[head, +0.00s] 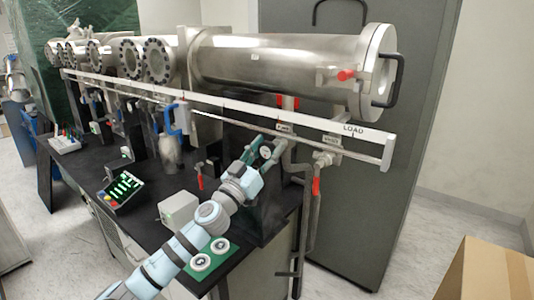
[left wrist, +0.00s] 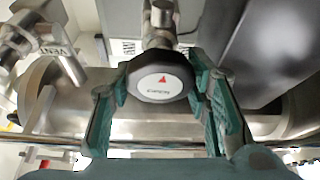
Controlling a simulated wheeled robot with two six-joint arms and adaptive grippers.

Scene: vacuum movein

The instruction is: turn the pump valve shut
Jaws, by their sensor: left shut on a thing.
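The pump valve knob (left wrist: 160,82) is round and dark-rimmed, with a white face that carries a red arrow. In the left wrist view it sits between the green-padded fingers of my left gripper (left wrist: 160,92), one on each side. In the head view my left gripper (head: 265,148) reaches up to the pipework under the long steel tube, and the knob's pale face (head: 266,152) shows between the fingers. The gripper is shut on the knob. The arrow points up in the wrist view. My right gripper is in neither view.
A white rail marked LOAD (head: 350,130) runs above the gripper, below the steel tube (head: 285,65). A red-handled vent valve (head: 315,186) hangs to the right. A grey box (head: 179,209) and a control box (head: 122,190) stand on the black bench. A cardboard box (head: 495,272) is at lower right.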

